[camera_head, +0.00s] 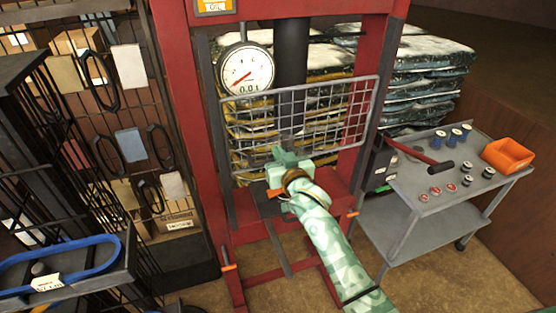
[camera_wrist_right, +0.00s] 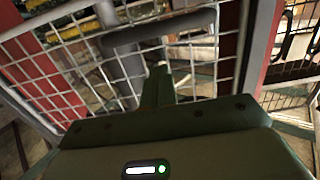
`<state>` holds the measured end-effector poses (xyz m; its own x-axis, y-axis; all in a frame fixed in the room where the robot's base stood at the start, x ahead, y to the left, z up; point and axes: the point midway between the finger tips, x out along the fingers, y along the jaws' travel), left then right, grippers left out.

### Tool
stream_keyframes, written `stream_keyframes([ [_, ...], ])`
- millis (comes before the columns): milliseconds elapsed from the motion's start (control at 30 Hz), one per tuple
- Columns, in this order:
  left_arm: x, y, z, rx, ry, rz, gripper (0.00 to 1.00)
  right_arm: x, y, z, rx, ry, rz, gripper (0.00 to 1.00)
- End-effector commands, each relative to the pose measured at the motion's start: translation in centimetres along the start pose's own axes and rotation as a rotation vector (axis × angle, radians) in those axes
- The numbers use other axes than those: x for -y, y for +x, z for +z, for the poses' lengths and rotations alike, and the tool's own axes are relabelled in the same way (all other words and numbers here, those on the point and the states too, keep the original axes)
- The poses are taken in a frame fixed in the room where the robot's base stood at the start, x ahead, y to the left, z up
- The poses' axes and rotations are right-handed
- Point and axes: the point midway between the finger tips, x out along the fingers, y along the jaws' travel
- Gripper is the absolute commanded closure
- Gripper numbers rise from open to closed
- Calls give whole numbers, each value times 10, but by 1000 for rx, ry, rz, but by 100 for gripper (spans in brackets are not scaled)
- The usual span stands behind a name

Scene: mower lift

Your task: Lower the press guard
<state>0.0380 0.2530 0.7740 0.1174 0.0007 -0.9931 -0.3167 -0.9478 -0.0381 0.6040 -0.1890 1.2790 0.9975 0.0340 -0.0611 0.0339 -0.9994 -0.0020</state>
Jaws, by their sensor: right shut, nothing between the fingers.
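The press guard (camera_head: 352,112) is a grey wire-mesh panel in a metal frame. It hangs across the front of the red press (camera_head: 190,130), below the round dial gauge and in front of the dark ram (camera_head: 291,55). My right gripper (camera_head: 284,155) is at the lower edge of the guard, left of its middle. Its fingers are shut with nothing between them. In the right wrist view the shut fingers (camera_wrist_right: 158,88) point at the mesh (camera_wrist_right: 50,75) and a grey bar (camera_wrist_right: 160,32). Whether they touch the guard is unclear. My left gripper is not in view.
Stacked bags (camera_head: 425,75) stand behind the press. A wire rack (camera_head: 120,130) with hanging goods is at left. Open floor (camera_head: 450,270) lies in front.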

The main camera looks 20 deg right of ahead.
Motion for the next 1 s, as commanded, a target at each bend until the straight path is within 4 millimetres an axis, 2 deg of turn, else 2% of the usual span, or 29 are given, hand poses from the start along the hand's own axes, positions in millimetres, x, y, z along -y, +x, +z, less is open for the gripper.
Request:
stream_keyframes([
  [33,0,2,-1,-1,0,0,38,0,1,10,4,1,0,100],
  [200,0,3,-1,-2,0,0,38,0,5,23,1,1,-1,100],
  [633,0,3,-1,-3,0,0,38,0,5,27,0,0,-1,100],
  [767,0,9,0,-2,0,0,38,0,6,35,1,0,-1,100],
  [867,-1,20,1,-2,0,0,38,0,6,50,2,1,0,100],
  [1000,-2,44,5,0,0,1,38,0,8,86,7,1,0,100],
])
